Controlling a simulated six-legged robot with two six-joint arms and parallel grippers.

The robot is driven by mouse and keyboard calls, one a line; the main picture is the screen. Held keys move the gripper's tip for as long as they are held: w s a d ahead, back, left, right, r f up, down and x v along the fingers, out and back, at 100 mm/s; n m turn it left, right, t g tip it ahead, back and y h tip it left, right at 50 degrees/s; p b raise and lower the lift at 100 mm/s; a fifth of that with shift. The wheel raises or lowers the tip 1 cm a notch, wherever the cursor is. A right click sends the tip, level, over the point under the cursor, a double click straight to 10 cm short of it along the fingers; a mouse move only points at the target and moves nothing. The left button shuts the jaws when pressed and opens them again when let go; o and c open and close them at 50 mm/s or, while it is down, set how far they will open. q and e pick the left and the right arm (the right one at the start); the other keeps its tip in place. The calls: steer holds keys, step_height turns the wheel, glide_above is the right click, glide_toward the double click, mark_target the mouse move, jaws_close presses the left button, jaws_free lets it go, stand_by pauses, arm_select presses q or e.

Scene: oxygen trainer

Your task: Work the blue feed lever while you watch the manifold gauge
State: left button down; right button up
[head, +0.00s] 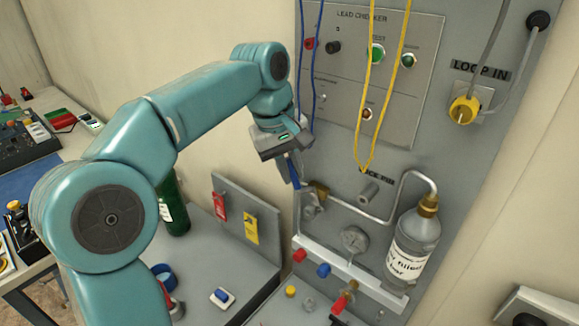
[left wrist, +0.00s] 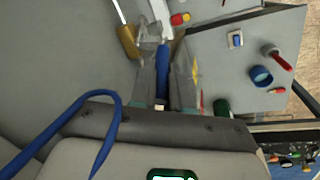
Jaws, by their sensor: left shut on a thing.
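The manifold gauge (head: 354,239) is a round, pale dial below and right of the gripper in the head view. Its face shows, but the needle is too small to read. My right gripper is not in view.
A bottle (head: 412,245) hangs at the right of the manifold rail (head: 335,262), which has red and blue knobs. A yellow cord (head: 364,150) and blue cables (head: 318,60) hang over the panel. A green bottle (head: 174,205) stands behind my left arm.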

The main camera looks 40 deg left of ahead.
arm_select(q)
steer(key=shift+w+d+r+y+p, duration=0.1)
steer(key=shift+d+r+y+p, duration=0.25)
steer(key=shift+d+y, duration=0.45)
steer(key=y, duration=0.1)
steer(key=d+y, duration=0.1)
steer(key=y, duration=0.1)
steer(key=shift+w+d+r+m+g+y, duration=0.1)
steer(key=shift+w+d+m+g+y, duration=0.05)
steer(key=shift+d+m+g+y, duration=0.15)
steer(key=c, duration=1.1)
jaws_free()
steer(key=shift+w, duration=0.1)
steer(key=p+v, duration=0.2)
steer(key=v, duration=1.4)
steer(key=shift+r+p, duration=0.15)
steer(key=shift+p, duration=0.15)
